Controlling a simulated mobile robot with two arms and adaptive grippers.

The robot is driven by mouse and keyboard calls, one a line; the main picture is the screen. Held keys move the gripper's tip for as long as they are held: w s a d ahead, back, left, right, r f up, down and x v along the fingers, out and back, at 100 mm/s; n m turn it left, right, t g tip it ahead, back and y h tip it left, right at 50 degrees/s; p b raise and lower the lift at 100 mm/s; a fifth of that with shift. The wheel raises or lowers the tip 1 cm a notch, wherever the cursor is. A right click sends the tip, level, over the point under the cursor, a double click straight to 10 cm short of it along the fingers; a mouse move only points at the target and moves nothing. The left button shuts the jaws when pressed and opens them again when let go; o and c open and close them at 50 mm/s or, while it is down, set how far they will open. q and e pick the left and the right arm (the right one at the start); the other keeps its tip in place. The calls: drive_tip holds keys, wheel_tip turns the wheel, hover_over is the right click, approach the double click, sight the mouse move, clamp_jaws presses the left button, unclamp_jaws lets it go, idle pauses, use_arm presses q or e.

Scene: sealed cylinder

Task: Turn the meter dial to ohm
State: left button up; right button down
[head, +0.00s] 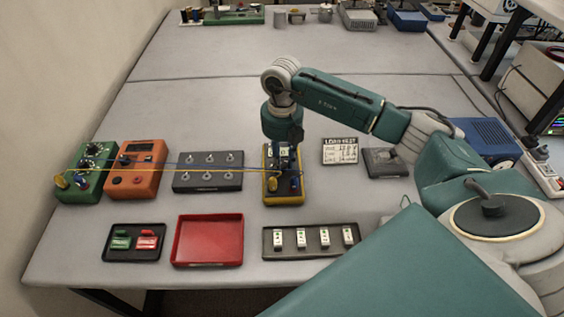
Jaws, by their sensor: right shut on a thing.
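The meter (284,200), a yellow-edged unit with a dark face, lies on the grey table near the middle. A yellow plug and a blue plug show at its near end. My right gripper (286,164) points down onto the meter's face from above. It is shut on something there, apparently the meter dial. The gripper hides the dial, so its pointer and setting cannot be read. My left gripper is not in view.
Thin leads run from the meter left to a green box (85,178), passing an orange box (137,180) and a dark terminal block (208,183). In front are a red tray (208,263) and a dark tray (310,252) with several white pieces. The table behind is mostly clear.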

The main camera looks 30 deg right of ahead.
sight(283, 164)
drive_tip(key=m, duration=0.5)
drive_tip(key=shift+w+r+m+b, duration=0.1)
drive_tip(key=shift+w+m+b, duration=0.05)
drive_tip(key=shift+m+b, duration=0.25)
drive_tip(key=m, duration=0.4)
drive_tip(key=shift+d+m, duration=0.1)
drive_tip(key=shift+m, duration=0.2)
drive_tip(key=shift+r, duration=0.1)
drive_tip(key=c, duration=1.5)
unclamp_jaws()
drive_tip(key=shift+c, duration=0.2)
drive_tip(key=shift+o, duration=0.4)
wheel_tip(283, 164, up, 12)
